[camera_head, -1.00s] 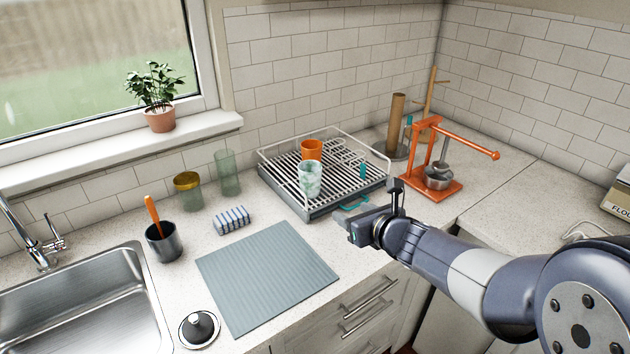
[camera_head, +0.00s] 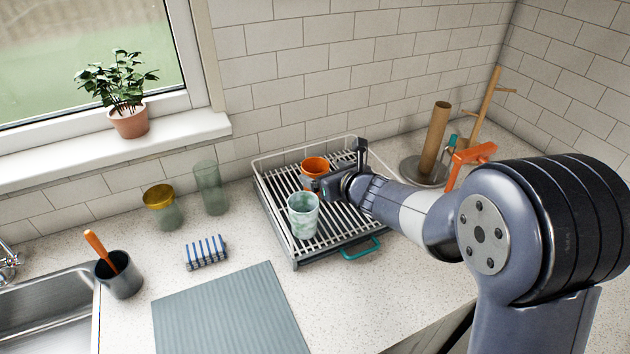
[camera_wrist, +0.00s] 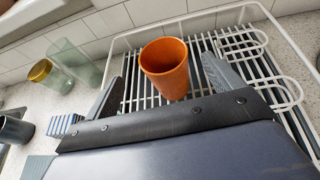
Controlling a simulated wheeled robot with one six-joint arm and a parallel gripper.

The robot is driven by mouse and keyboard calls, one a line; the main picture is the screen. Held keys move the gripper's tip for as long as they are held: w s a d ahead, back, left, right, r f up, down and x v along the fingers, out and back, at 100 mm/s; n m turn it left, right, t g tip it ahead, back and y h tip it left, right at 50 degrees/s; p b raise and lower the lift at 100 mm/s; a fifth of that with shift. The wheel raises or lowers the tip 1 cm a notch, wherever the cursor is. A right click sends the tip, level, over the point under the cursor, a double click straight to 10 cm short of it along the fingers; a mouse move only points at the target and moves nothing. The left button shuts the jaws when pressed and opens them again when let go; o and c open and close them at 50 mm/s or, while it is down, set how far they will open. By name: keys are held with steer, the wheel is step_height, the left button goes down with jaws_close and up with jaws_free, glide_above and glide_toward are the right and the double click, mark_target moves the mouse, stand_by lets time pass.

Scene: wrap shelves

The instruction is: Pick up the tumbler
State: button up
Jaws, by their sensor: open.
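Two tumbler-like cups stand upright in the dish rack: an orange cup (camera_head: 313,168) towards the back and a green-and-white marbled cup (camera_head: 303,216) in front of it. My gripper (camera_head: 337,172) is over the rack, just right of the orange cup, and partly covers it in the head view. In the wrist view the orange cup (camera_wrist: 166,70) stands ahead, between the two spread fingers of my gripper (camera_wrist: 166,88). The gripper is open and holds nothing. I cannot tell whether a finger touches the cup. The marbled cup is not seen in the wrist view.
The wire dish rack (camera_head: 262,190) has a raised rim. Left of it stand a clear green glass (camera_head: 209,188), a yellow-lidded jar (camera_head: 163,208) and a striped sponge (camera_head: 207,252). A paper-towel holder (camera_head: 434,140) stands behind my arm. The grey mat (camera_head: 230,315) is bare.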

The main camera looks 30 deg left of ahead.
mark_target(309, 163)
steer(key=shift+w+p+x, duration=0.2)
steer(key=shift+p+x, duration=1.05)
steer(key=shift+x, duration=1.35)
steer(key=shift+d, duration=0.15)
steer(key=shift+r, duration=0.1)
steer(key=c, duration=1.3)
